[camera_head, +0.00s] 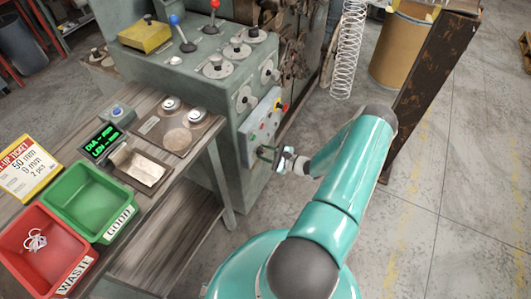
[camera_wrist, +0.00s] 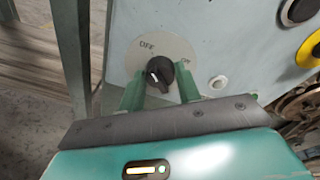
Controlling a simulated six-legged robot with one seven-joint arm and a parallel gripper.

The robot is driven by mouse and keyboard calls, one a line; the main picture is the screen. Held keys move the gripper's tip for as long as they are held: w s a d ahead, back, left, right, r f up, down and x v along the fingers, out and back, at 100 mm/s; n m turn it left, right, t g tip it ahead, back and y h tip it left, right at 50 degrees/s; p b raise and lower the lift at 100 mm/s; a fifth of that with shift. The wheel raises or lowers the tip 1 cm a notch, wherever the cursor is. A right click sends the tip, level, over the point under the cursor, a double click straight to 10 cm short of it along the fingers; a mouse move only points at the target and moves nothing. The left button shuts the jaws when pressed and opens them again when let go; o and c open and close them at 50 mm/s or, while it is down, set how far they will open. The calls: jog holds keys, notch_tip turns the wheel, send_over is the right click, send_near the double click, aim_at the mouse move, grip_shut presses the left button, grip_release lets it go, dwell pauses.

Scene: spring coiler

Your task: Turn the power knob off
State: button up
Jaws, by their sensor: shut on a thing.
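The black power knob (camera_wrist: 160,73) sits on a round grey plate marked OFF at the upper left and ON at the right in the wrist view. A short white mark shows on the left part of the knob; which label it points to is hard to tell. My gripper (camera_wrist: 158,80) has its two green fingers on either side of the knob and is shut on it. In the head view my gripper (camera_head: 267,152) is at the lower part of the machine's light control panel (camera_head: 258,128); the knob is too small to make out there.
The green coiler machine (camera_head: 225,100) carries levers and dials on top. A bench at left holds a red WASTE bin (camera_head: 40,240) and a green GOOD bin (camera_head: 90,200). A rusty post (camera_head: 430,80) stands right of my arm. A yellow-ringed button (camera_wrist: 311,50) is right of the knob.

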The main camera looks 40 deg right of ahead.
jog(key=o, duration=1)
jog(key=shift+c, duration=0.2)
jog(key=v, duration=1.3)
jog(key=shift+s, duration=0.4)
jog(key=shift+d, duration=0.1)
jog(key=shift+r, duration=0.15)
